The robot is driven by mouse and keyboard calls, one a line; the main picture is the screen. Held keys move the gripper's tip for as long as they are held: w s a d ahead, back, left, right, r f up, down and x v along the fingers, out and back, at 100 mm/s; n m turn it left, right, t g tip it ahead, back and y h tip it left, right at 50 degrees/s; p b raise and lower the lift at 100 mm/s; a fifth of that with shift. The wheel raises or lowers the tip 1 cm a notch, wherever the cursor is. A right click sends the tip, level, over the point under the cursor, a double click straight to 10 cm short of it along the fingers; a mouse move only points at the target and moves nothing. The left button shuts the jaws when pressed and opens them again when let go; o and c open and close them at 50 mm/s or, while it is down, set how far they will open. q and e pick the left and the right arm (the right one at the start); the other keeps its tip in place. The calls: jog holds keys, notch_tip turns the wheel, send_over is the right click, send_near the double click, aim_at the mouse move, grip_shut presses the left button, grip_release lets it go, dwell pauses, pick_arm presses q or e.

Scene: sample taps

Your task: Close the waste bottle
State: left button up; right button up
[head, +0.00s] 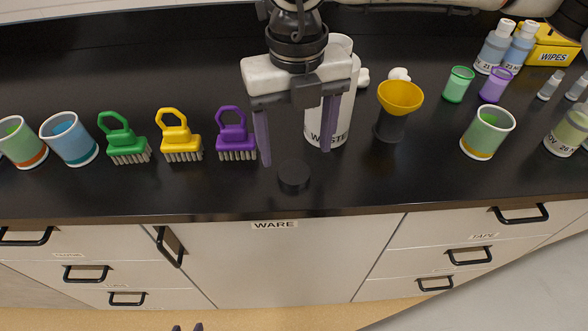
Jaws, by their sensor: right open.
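The white waste bottle (341,112) stands upright on the black counter, its label reading "WASTE". My right gripper hangs in front of it and hides part of its body and top; I cannot tell whether its mouth is capped. A small round black cap (294,179) lies on the counter near the front edge. My right gripper (294,158) is open and points down, with its purple fingers on either side of the cap, apart from it.
Green, yellow and purple brushes (181,148) stand left of the gripper, with cups (69,139) further left. A yellow funnel on a dark holder (391,124) stands right of the bottle. Cups, bottles and a wipes box (553,47) stand at right. Drawers lie below the counter edge.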

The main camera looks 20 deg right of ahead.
aim_at(295, 173)
jog(key=f, duration=0.3)
jog(key=f+p, duration=0.1)
jog(key=f, duration=0.1)
jog(key=shift+s+a+f, duration=0.1)
jog(key=shift+s+a, duration=0.05)
jog(key=shift+s, duration=0.15)
jog(key=c, duration=1.1)
